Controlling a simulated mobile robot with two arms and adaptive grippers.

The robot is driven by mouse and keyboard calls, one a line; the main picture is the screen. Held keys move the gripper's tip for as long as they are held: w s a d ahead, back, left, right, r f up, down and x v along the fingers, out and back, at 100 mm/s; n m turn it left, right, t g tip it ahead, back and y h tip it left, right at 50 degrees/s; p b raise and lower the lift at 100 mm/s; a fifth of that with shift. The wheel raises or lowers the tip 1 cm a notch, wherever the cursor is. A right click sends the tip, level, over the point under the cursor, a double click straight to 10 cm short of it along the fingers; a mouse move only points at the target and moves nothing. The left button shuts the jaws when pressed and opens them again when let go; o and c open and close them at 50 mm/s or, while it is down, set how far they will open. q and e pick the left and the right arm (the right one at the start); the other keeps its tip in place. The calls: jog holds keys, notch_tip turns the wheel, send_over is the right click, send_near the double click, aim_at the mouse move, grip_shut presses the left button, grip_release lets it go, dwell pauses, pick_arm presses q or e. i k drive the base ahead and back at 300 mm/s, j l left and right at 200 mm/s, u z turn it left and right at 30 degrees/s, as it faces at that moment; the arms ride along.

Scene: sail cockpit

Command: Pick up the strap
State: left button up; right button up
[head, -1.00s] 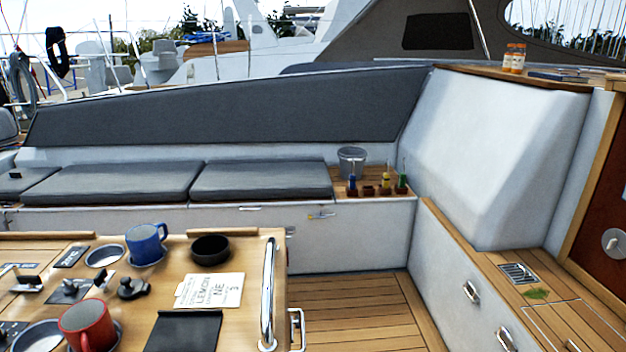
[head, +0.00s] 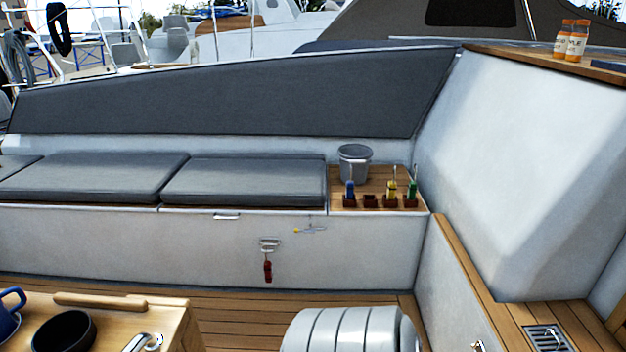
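No strap can be made out for certain. A small dark red item (head: 267,271) hangs below a metal fitting (head: 269,245) on the white front of the bench in the head view; I cannot tell whether it is a strap. A thin pale piece with a yellow end (head: 308,230) sits on the same panel, up and to the right of it. Neither of my grippers is in view.
The bench has grey cushions (head: 244,182). A grey bucket (head: 354,163) and a row of small holders with coloured handles stand at its right end. The table (head: 172,320) with a black bowl (head: 64,333) is at lower left. Wooden floor (head: 235,318) lies between.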

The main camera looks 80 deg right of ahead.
aim_at(393, 185)
jog(key=l+u, duration=0.35)
jog(key=l, duration=0.85)
jog(key=l+u, duration=0.35)
jog(key=l, duration=0.85)
jog(key=l+z, duration=0.2)
jog(key=l, duration=0.7)
jog(key=l+z, duration=0.1)
jog(key=z, duration=0.8)
jog(key=i+l+z, duration=0.1)
jog(key=z, duration=0.4)
